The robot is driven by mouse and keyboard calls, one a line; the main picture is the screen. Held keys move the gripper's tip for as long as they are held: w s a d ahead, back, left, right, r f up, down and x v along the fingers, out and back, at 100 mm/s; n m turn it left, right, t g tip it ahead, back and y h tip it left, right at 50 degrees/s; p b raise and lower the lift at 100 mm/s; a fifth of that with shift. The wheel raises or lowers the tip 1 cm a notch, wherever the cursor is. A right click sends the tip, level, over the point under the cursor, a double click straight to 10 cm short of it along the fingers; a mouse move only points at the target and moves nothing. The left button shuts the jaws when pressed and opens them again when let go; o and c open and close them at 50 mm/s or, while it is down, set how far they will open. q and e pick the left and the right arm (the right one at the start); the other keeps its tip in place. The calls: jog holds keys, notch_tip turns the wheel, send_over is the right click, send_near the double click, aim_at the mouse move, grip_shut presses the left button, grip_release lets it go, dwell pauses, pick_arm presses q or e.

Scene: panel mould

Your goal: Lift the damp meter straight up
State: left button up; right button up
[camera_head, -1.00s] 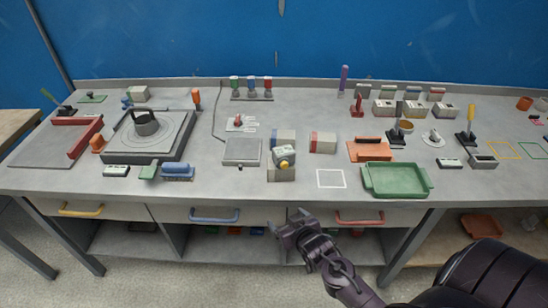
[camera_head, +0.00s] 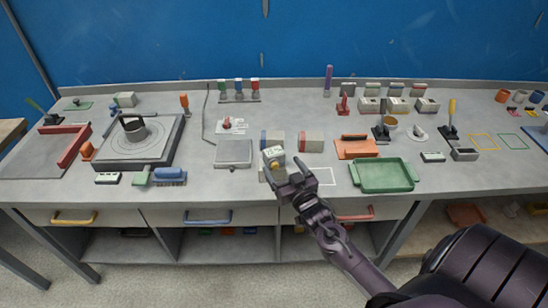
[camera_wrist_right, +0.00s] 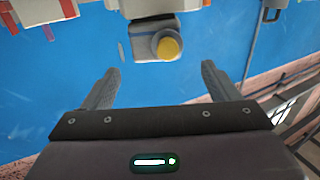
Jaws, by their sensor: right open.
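The damp meter, which I take to be the small pale device with a yellow round knob (camera_head: 275,155), sits at the front middle of the bench on a grey block. In the right wrist view the meter (camera_wrist_right: 152,32) is ahead, with its yellow knob facing me. My right gripper (camera_head: 284,170) is open at the bench's front edge, close in front of the meter and partly covering it and its block. In the right wrist view the open fingers (camera_wrist_right: 159,70) are empty, and the meter lies beyond their tips, roughly between them. My left gripper is not in view.
Two pale blocks, one with a blue end (camera_head: 273,139) and one with a red end (camera_head: 311,142), stand just behind. A grey plate (camera_head: 233,153) lies left. A white outlined square (camera_head: 318,176) and a green tray (camera_head: 384,174) are right. Drawer handles (camera_head: 354,214) stick out below.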

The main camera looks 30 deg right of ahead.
aim_at(277, 156)
jog(key=w, duration=0.1)
jog(key=w+p, duration=0.1)
jog(key=w, duration=0.1)
jog(key=w+d+p, duration=0.1)
jog(key=shift+w+r, duration=0.15)
jog(key=shift+r, duration=0.1)
jog(key=shift+w+d+f, duration=0.1)
jog(key=shift+w+f, duration=0.05)
jog(key=shift+w, duration=0.4)
jog(key=c, duration=1.4)
